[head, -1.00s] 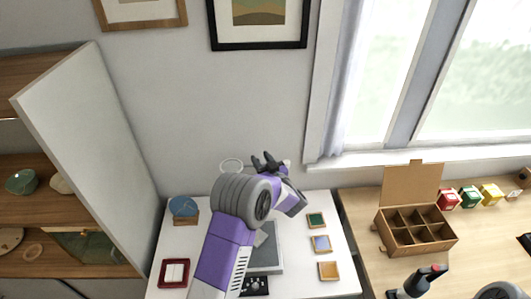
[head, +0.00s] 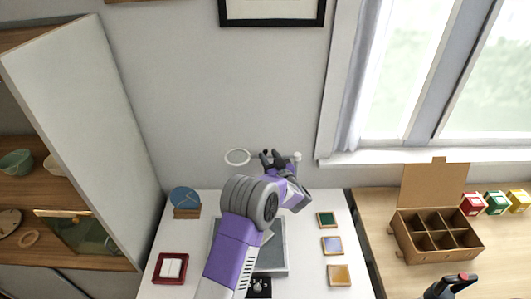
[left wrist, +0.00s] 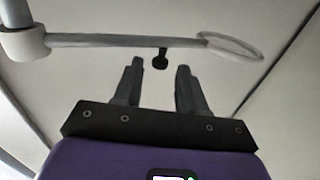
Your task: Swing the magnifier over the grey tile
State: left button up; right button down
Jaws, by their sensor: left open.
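The magnifier is a pale ring (head: 237,157) on a thin horizontal arm, above the back of the white table. In the left wrist view its ring (left wrist: 232,46) is at the right and its pivot (left wrist: 22,45) at the left. A small black knob (left wrist: 160,61) hangs under the arm. My left gripper (head: 272,157) is at the magnifier arm. In the left wrist view its open fingers (left wrist: 157,72) point at the knob, which appears between and just beyond the tips. A grey board (head: 279,258) lies below, partly hidden by my left arm. I cannot make out the grey tile clearly.
Green (head: 327,220), lilac (head: 332,245) and orange (head: 339,274) framed tiles lie at right on the white table (head: 308,285). A red tray (head: 158,278) and blue disc (head: 185,198) are at left. A divided cardboard box (head: 437,240) stands on the wooden table.

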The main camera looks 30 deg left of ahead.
aim_at(266, 153)
pick_arm(q)
jog(key=shift+x, duration=1.95)
grip_shut()
